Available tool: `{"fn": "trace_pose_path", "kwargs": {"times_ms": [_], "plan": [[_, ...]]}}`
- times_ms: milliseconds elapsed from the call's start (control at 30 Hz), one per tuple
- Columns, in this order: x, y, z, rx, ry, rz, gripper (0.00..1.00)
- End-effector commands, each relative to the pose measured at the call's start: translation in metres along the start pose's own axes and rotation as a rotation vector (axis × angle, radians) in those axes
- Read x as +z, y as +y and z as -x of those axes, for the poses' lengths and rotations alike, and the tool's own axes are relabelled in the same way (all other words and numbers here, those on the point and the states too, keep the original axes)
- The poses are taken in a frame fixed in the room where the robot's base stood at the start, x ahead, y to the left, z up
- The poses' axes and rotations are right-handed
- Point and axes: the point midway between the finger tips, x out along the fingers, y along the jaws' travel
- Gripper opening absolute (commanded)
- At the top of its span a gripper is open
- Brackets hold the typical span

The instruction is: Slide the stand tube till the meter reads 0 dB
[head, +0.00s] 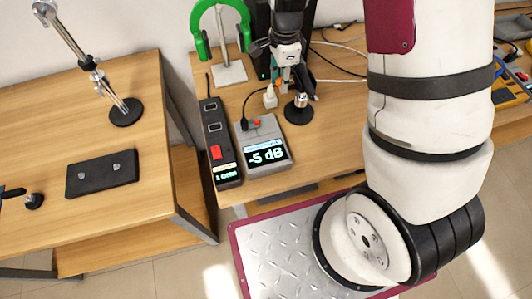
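The grey meter box (270,133) on the middle table has a lit display that reads -5 dB. Just right of it, a small stand with a round black base (299,113) and a short shiny metal tube (301,100) stands upright. My gripper (296,90) points down right above and around this tube. The gripper's links hide the tube's upper part. I cannot tell whether the fingers touch the tube or how far they are apart.
A black power strip (218,145) with a red switch lies left of the meter. A green headphone-like hoop on a metal stand (231,72) is behind. A white plug (270,97) and cables lie nearby. The left table holds a jointed metal arm stand (126,112) and a black plate (102,174).

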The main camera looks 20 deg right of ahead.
Motion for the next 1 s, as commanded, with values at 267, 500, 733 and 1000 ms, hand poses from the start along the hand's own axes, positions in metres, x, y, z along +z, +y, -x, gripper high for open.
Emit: {"fn": "trace_pose_path", "kwargs": {"times_ms": [267, 500, 733, 1000], "plan": [[0.000, 0.000, 0.003, -0.002, 0.000, 0.000, 0.00], [-0.001, -0.001, 0.010, -0.004, 0.001, 0.000, 0.00], [-0.001, -0.001, 0.017, -0.003, 0.001, -0.001, 0.00], [-0.001, -0.001, 0.024, -0.004, 0.001, -0.001, 0.00]]}}
